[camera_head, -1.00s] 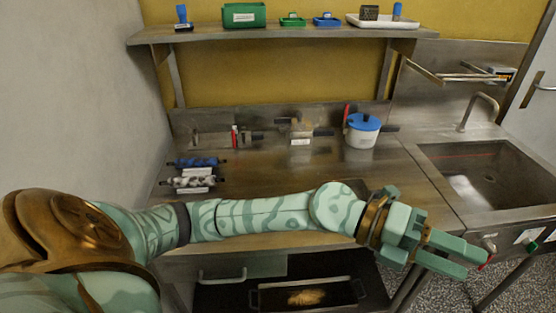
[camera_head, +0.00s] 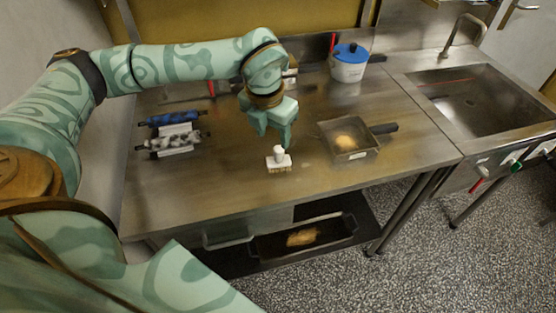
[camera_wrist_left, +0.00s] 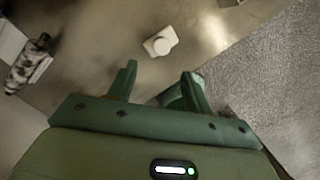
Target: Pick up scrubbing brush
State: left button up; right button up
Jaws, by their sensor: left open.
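The scrubbing brush (camera_head: 279,160) stands on the steel counter, with a white block and knob on top and tan bristles below. My left gripper (camera_head: 274,143) is just above and behind it in the head view, pointing down, open and empty. In the left wrist view the brush (camera_wrist_left: 160,42) lies ahead of the open fingers (camera_wrist_left: 158,84), apart from them. My right gripper is in no current view.
A square pan (camera_head: 347,140) with a dark handle sits right of the brush. Blue and grey rollers (camera_head: 172,132) lie at the left. A white pot with a blue lid (camera_head: 350,62) stands at the back, and a sink (camera_head: 485,98) is at the right. The front counter is clear.

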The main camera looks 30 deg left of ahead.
aim_at(278, 148)
pick_arm(q)
jog(key=f, duration=0.3)
jog(key=shift+w, duration=0.25)
jog(key=shift+w+f+b, duration=0.2)
jog(key=shift+f+b, duration=0.2)
jog(key=shift+f, duration=0.2)
jog(key=f, duration=0.1)
jog(key=w+f, duration=0.1)
jog(key=f, duration=0.1)
jog(key=f+b, duration=0.1)
jog(key=shift+w+f, duration=0.2)
jog(key=shift+w, duration=0.15)
jog(key=shift+c, duration=0.5)
jog(key=c, duration=1)
pick_arm(e)
jog(key=shift+s+a+f, duration=0.15)
jog(key=shift+a+f, duration=0.05)
jog(key=shift+f, duration=0.35)
jog(key=shift+s+a+f, duration=0.15)
jog(key=shift+f, duration=0.4)
